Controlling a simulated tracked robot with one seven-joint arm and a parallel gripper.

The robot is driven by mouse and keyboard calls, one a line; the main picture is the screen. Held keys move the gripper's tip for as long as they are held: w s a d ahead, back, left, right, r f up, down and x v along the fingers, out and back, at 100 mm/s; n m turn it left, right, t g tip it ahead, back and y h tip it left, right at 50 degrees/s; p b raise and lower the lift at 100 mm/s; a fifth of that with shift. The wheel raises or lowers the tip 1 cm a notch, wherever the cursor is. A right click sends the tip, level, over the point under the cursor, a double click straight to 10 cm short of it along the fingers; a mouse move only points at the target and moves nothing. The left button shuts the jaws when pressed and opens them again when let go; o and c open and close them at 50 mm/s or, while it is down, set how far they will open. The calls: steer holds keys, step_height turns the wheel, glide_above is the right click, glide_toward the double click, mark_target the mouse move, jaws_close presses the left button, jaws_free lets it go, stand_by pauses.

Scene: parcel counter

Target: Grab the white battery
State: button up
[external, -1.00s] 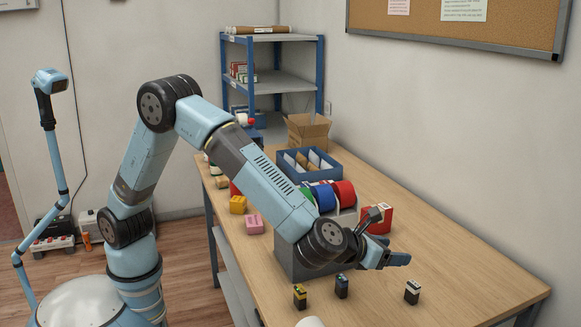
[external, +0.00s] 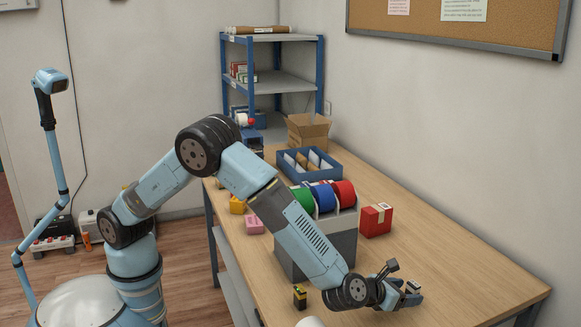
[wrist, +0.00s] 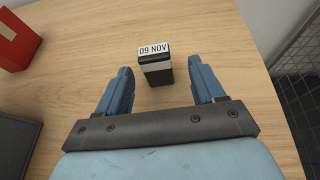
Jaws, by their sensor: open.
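The white battery, a small black block with a white band and a label reading "09 NOV" on top, stands upright on the table (external: 413,286). In the wrist view the battery (wrist: 156,68) sits between the tips of my two blue fingers, with a gap on each side. My gripper (wrist: 160,75) is open and holds nothing. In the external view my gripper (external: 406,292) is low over the front of the table, and its fingers partly cover the battery. A battery with a yellow band (external: 300,297) stands to the left. A blue-banded one is hidden behind my arm.
A grey holder (external: 342,240) with green, blue and red rolls stands behind my forearm. A red box (external: 376,220) is farther back and shows at the left in the wrist view (wrist: 15,42). The table (external: 465,265) is clear to the right.

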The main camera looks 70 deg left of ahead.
mark_target(417, 290)
steer(key=shift+x, duration=3)
steer(key=shift+s+a+f, duration=0.1)
steer(key=shift+a, duration=0.05)
steer(key=shift+c, duration=0.3)
steer(key=c, duration=1)
steer(key=shift+c, duration=0.2)
